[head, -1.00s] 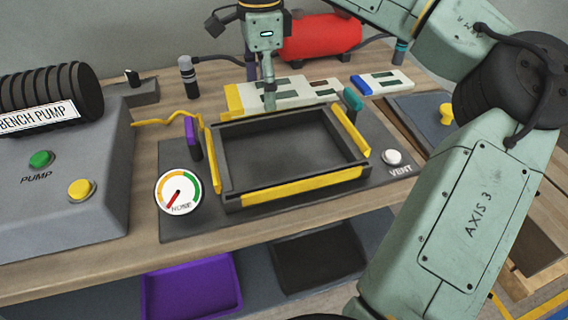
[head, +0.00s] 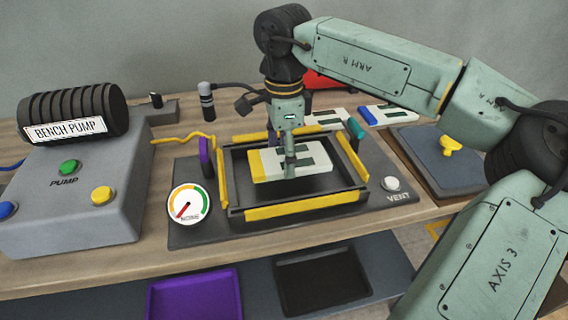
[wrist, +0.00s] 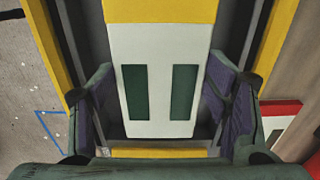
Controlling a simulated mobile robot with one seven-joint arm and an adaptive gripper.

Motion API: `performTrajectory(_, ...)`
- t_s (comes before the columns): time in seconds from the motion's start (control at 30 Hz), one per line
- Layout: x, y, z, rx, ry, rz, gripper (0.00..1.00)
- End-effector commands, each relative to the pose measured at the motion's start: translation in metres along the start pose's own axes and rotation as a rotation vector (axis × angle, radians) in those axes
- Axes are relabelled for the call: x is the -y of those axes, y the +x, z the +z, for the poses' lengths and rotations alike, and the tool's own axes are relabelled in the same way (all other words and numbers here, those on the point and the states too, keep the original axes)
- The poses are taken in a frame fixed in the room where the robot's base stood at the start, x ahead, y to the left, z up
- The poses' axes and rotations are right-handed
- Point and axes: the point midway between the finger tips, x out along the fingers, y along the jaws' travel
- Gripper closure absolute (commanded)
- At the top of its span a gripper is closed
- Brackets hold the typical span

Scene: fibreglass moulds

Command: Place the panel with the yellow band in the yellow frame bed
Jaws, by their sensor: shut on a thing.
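The white panel with the yellow band (head: 272,164) has dark green rectangles on it. My gripper (head: 290,172) is shut on it and holds it over the inside of the yellow frame bed. The yellow frame bed (head: 305,205) is a dark tray with yellow strips on its front, sides and back. In the wrist view the panel (wrist: 155,50) lies between the purple-padded fingers, with its yellow band at the top. The panel looks roughly level and appears above the bed floor; the exact gap cannot be told. My gripper hides part of the panel.
A purple lever (head: 204,151) and a teal lever (head: 355,129) stand beside the bed. A blue-banded panel (head: 388,114) lies behind. The bench pump (head: 85,190) is at left.

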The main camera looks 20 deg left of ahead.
Motion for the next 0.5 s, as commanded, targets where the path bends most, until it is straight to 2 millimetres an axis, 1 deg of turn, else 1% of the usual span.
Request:
performTrajectory(0.23,-0.001,0.031,0.0,0.001,-0.001,0.002,0.61)
performTrajectory(0.3,0.0,0.034,0.0,0.002,-0.001,0.0,0.61)
performTrajectory(0.5,0.0,0.035,0.0,0.001,-0.001,0.0,0.61)
